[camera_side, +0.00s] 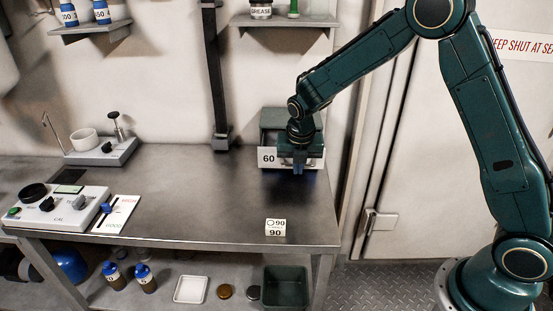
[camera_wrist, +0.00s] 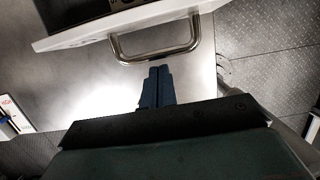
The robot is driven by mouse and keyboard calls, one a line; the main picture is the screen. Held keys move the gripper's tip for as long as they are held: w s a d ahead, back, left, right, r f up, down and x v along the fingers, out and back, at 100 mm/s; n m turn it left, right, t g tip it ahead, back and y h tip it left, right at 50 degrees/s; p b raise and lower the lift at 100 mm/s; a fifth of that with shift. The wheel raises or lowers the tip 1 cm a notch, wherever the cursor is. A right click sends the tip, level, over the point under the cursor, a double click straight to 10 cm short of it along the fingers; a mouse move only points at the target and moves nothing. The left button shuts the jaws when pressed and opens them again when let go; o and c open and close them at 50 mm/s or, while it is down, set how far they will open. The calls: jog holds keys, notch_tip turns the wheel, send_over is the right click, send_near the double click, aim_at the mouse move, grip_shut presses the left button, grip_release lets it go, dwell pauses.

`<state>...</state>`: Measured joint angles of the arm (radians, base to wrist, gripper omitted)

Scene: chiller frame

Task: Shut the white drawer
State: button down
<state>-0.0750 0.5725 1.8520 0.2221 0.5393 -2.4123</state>
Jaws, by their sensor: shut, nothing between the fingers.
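The white drawer (camera_side: 266,157) sits in a small cabinet at the back right of the steel bench, with a "60" label on its front. It stands open: in the wrist view its white front (camera_wrist: 75,38) shows with a dark inside behind it. A metal bar handle (camera_wrist: 155,57) sticks out from that front. My gripper (camera_side: 298,170) is in front of the drawer and hides part of its face. Its blue fingers (camera_wrist: 158,72) are shut and empty, with tips close to the handle's bar; I cannot tell if they touch.
A white block marked 90 (camera_side: 275,228) is near the bench's front right. A control box (camera_side: 55,207) and a grey device with a white cup (camera_side: 100,151) stand on the left. A dark upright post (camera_side: 220,137) rises left of the cabinet. The bench's middle is clear.

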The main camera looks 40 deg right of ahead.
jog(key=shift+w+d, duration=0.1)
dwell(0.3)
jog(key=w+d, duration=0.7)
jog(key=shift+w+d, duration=0.4)
jog(key=shift+s, duration=0.1)
dwell(0.3)
jog(key=shift+s+a+f, duration=0.1)
jog(key=shift+s+a, duration=0.35)
jog(key=shift+a, duration=0.05)
jog(key=shift+s+a+f, duration=0.15)
jog(key=shift+s+a, duration=0.85)
jog(key=shift+a, duration=0.1)
jog(key=v, duration=0.9)
jog(key=shift+r, duration=0.35)
jog(key=shift+s+r, duration=0.1)
